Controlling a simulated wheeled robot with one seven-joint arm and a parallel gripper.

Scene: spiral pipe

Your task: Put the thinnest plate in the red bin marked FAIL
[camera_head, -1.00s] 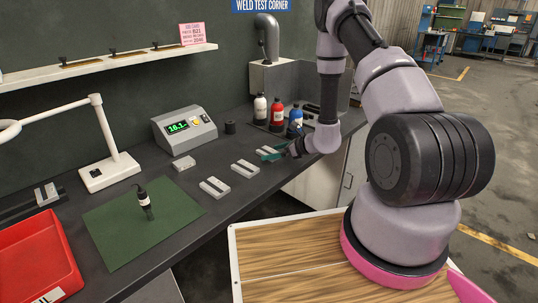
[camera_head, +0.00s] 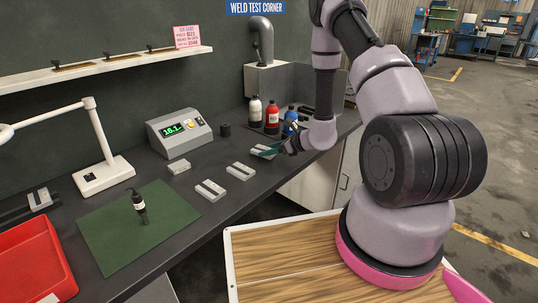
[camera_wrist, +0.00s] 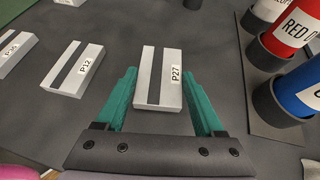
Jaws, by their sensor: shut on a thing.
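A light grey plate marked P27 (camera_wrist: 158,80), with a dark stripe, is between the teal fingers of my gripper (camera_wrist: 160,75). My gripper is shut on it; it also shows in the head view (camera_head: 265,150), at the bench's right part. Whether the plate touches the bench is unclear. Similar plates lie to its left: P12 (camera_wrist: 75,70), another numbered one (camera_wrist: 14,52), and one cut off at the top.
Bottles (camera_head: 272,114) in dark holders stand close right of my gripper. A gauge with a green display (camera_head: 180,130) stands behind the plates. A white lamp (camera_head: 100,165) stands near the bin.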

